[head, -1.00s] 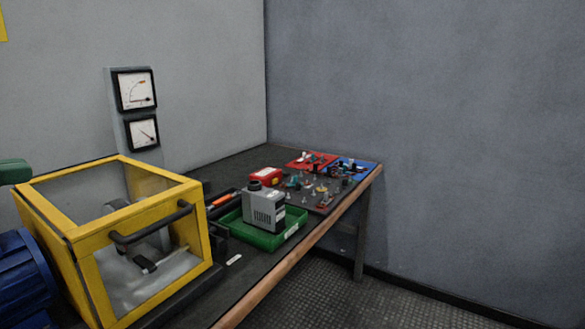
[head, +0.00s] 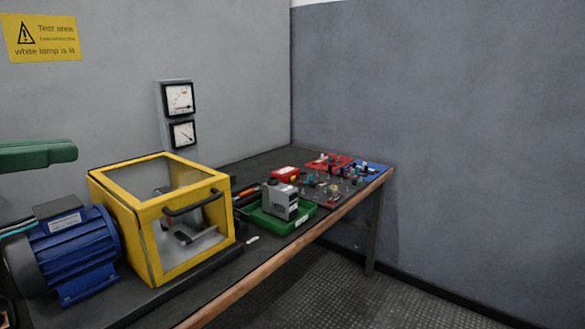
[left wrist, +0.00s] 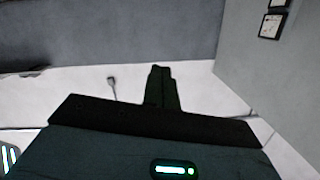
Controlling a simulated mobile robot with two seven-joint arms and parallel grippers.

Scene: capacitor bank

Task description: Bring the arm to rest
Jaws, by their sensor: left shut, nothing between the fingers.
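My left gripper (left wrist: 160,70) shows in the left wrist view. Its dark fingers are together as one narrow block, with nothing between them. It is in free space, touching nothing visible. In the head view I cannot make out its fingers. My right gripper is in neither view.
A long dark bench (head: 262,252) with a wooden edge runs along the wall. On it stand a blue motor (head: 75,250), a yellow-framed clear box (head: 137,245), a green tray (head: 270,226) holding a grey unit (head: 281,200), and small parts. A green shape (head: 38,155) is at the left edge.

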